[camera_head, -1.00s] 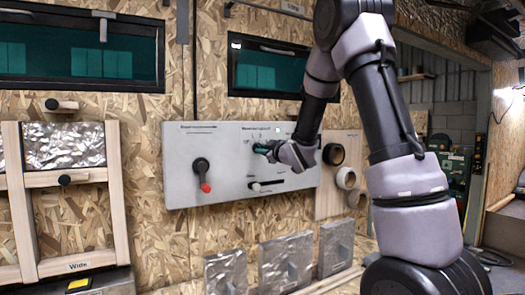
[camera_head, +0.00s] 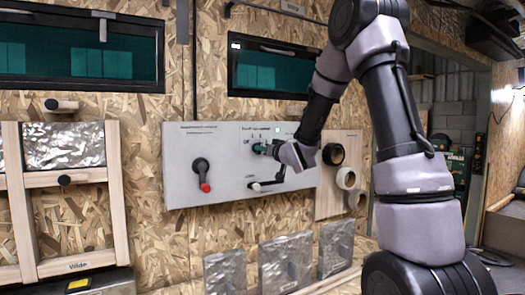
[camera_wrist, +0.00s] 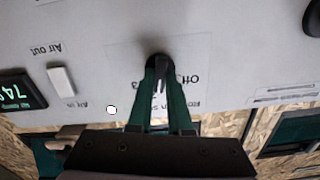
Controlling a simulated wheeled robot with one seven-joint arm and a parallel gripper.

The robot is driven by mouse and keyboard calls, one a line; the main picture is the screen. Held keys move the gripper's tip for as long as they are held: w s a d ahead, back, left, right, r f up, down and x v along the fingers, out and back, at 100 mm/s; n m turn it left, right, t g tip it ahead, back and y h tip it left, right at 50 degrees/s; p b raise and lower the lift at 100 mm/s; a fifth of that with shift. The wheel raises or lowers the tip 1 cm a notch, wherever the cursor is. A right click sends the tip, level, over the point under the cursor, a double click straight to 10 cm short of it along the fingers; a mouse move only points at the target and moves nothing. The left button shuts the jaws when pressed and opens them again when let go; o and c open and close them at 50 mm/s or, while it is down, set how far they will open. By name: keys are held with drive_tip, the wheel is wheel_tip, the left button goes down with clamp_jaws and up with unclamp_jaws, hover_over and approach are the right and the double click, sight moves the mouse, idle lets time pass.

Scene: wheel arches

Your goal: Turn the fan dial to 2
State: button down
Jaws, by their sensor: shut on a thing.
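The fan dial is a small black knob (camera_wrist: 160,66) on a pale grey wall panel (camera_head: 225,190). In the wrist view, which shows the panel upside down, the printed words "off" and "3" are near it. My gripper (camera_wrist: 161,75) has green fingers on both sides of the knob and is shut on it. In the head view my gripper (camera_head: 261,148) is at the panel's upper right part and hides the dial. The dial's exact pointer setting cannot be read.
A black lever with a red tip (camera_head: 203,176) is on the panel's left. A slider with a pale knob (camera_head: 254,186) is below my gripper. In the wrist view a white switch (camera_wrist: 61,81) and a digital display (camera_wrist: 18,93) are on the panel.

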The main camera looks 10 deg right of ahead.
drive_tip(key=shift+m, duration=0.6)
drive_tip(key=c, duration=0.8)
unclamp_jaws()
drive_tip(key=shift+c, duration=0.2)
drive_tip(key=v, duration=1.1)
drive_tip(key=shift+w, duration=0.1)
